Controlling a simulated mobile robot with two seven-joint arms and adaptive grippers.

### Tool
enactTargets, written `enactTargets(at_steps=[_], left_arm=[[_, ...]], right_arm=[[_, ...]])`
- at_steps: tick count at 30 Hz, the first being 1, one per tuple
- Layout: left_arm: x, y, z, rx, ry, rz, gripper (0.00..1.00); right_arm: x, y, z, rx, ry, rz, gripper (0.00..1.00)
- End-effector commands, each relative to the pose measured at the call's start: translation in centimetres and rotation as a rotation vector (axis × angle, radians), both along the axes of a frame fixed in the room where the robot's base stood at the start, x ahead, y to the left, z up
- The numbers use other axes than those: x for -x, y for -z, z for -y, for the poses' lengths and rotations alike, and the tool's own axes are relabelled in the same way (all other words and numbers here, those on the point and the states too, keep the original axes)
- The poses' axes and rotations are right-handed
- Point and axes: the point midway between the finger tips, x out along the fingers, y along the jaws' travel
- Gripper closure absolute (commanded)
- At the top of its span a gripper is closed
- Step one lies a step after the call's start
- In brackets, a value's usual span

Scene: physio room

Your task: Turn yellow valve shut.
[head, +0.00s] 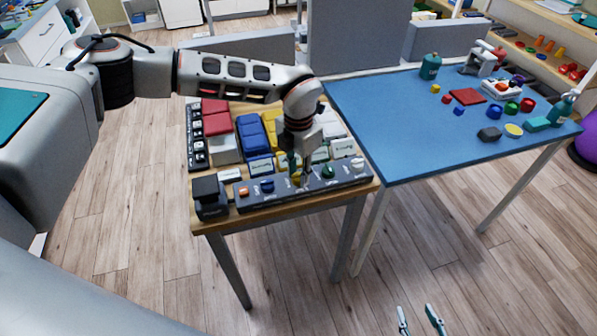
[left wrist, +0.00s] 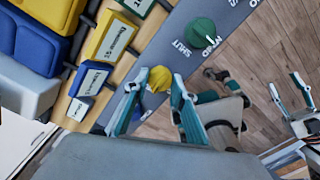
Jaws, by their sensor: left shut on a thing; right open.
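The yellow valve (head: 296,176) is a small knob on a dark panel (head: 345,177) along the table's front edge, mostly hidden by my left gripper (head: 300,168) in the head view. In the left wrist view the yellow valve (left wrist: 160,79) sits between the two fingertips of my left gripper (left wrist: 154,88), which is shut on it. How far the valve is turned cannot be told. My right gripper (head: 419,320) is open and empty, low at the bottom of the head view, away from the panel.
The panel also carries an orange knob (head: 243,191), blue knob (head: 267,186), green knob (head: 328,171) and white knob (head: 357,162). A black box (head: 210,199) stands at its left end. Coloured bins and labelled blocks lie behind. A blue-topped table (head: 400,110) with small items stands right.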

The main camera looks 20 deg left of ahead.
Motion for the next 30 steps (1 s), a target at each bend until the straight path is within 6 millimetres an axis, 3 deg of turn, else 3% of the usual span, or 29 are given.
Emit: enactTargets(at_steps=[21, 22, 24, 30], left_arm=[[-0.03, -0.04, 0.02, 0.001, 0.08, 0.001, 0.96], [-0.03, -0.04, 0.02, 0.001, 0.08, 0.001, 0.72], [-0.03, -0.04, 0.01, 0.001, 0.08, 0.001, 0.58], [-0.02, -0.02, 0.01, 0.001, 0.079, 0.001, 0.58]], right_arm=[[0.02, -0.03, -0.01, 0.0, 0.0, 0.0, 0.58], [0.02, -0.03, -0.01, 0.0, 0.0, 0.0, 0.58], [0.02, -0.03, -0.01, 0.0, 0.0, 0.0, 0.58], [0.02, -0.02, -0.01, 0.0, 0.0, 0.0, 0.58]])
